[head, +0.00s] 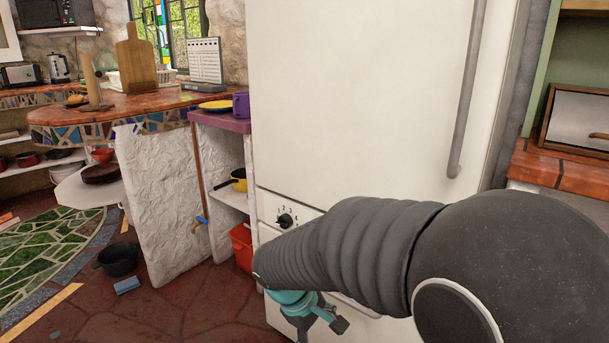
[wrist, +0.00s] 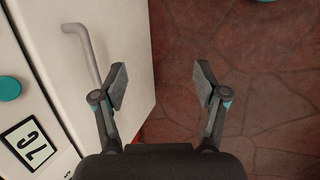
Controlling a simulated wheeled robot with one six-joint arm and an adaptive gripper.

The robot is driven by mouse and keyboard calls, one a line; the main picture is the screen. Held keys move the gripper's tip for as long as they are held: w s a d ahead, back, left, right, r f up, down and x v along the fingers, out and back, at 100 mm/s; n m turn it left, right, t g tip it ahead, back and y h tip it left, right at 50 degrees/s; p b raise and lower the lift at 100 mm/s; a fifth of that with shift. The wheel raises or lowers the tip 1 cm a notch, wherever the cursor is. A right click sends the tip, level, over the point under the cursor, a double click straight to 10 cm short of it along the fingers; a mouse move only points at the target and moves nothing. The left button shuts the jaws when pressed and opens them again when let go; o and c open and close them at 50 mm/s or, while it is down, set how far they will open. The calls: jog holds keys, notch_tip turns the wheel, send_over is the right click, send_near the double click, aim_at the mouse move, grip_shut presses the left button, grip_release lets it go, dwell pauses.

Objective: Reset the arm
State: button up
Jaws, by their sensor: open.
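My gripper (wrist: 162,85) is open and empty in the wrist view, its two fingers spread over the red-brown floor. Its left finger is close in the picture to the edge of a white panel with a grey handle; I cannot tell whether they touch. In the head view my dark arm reaches across the lower right in front of the white fridge (head: 350,90). Only part of my gripper (head: 312,325) shows there, below the arm at the bottom edge.
A mosaic counter (head: 140,103) with a cutting board (head: 136,58) stands at the left. A black pot (head: 118,259) and a blue block (head: 127,285) lie on the floor. A red bin (head: 241,247) stands beside the fridge. A brick-topped counter (head: 565,168) is at the right.

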jog(key=s+d+r+m+t+y, duration=0.4)
jog(key=s+d+r+m, duration=0.5)
jog(key=s+d+r, duration=0.3)
jog(key=s, duration=0.3)
jog(key=shift+s+d+r+m, duration=0.15)
jog(key=shift+s+m, duration=0.05)
jog(key=shift+m, duration=0.2)
